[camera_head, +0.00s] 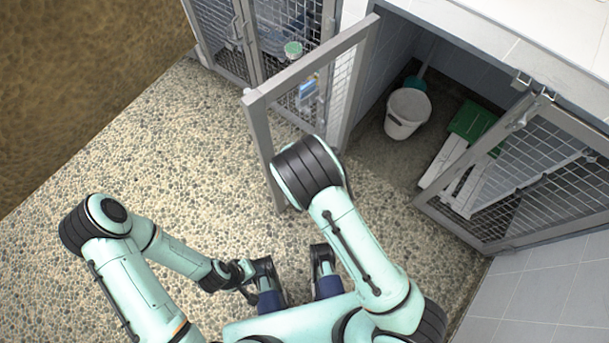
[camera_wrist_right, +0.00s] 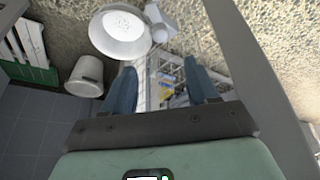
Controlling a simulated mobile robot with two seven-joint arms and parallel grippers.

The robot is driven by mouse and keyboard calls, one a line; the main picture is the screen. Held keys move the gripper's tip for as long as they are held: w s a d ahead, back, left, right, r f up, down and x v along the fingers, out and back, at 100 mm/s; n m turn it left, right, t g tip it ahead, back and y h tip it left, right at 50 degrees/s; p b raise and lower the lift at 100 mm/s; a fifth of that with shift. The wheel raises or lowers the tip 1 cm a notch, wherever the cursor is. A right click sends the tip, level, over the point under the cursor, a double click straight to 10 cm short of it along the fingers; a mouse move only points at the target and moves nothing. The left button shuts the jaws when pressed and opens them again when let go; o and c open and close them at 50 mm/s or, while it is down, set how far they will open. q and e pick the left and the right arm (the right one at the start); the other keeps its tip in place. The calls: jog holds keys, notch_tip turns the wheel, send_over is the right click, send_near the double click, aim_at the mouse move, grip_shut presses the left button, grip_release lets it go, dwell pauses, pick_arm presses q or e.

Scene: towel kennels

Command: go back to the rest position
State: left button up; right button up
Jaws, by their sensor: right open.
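My right gripper (camera_wrist_right: 160,75) shows in the right wrist view with its two dark blue fingers apart and nothing between them. In the head view my right arm's bent elbow covers it. My left arm comes in from the left in the head view and bends inward low over the floor. Its gripper end (camera_head: 244,272) is small and dark there, and its jaw opening is unclear. I see nothing held by it.
An open mesh door (camera_head: 263,140) stands close beside my right elbow. Another mesh door (camera_head: 460,235) is open at the right. Inside the kennel are a white bucket (camera_head: 403,126) and a green-and-white slatted thing (camera_head: 470,122). Pebbled floor (camera_head: 150,160) at left is clear.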

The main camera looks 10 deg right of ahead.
dwell(0.3)
jog(key=s+d+f+m+g+y, duration=0.1)
jog(key=s+d+f+g, duration=0.2)
jog(key=s, duration=0.6)
jog(key=s+d+f+g+y, duration=0.1)
jog(key=s+d+f, duration=0.1)
jog(key=s+f, duration=0.5)
jog(key=s+a+r+m+y, duration=0.1)
jog(key=s+r, duration=0.1)
jog(key=s, duration=0.3)
jog(key=s+a+r+y, duration=0.1)
jog(key=s+r+y, duration=0.1)
jog(key=s+r, duration=0.15)
pick_arm(q)
notch_tip(320, 180, up, 14)
jog(key=g+p, duration=0.1)
jog(key=p, duration=1.3)
jog(key=shift+s+d+f, duration=0.15)
jog(key=shift+d+f, duration=0.05)
jog(key=shift+f, duration=0.05)
pick_arm(e)
notch_tip(320, 180, up, 13)
jog(key=s+g, duration=0.1)
jog(key=shift+a+f, duration=0.2)
jog(key=shift+a, duration=0.05)
pick_arm(q)
jog(key=shift+s, duration=0.1)
pick_arm(e)
jog(key=shift+s+f, duration=0.1)
jog(key=shift+s, duration=0.05)
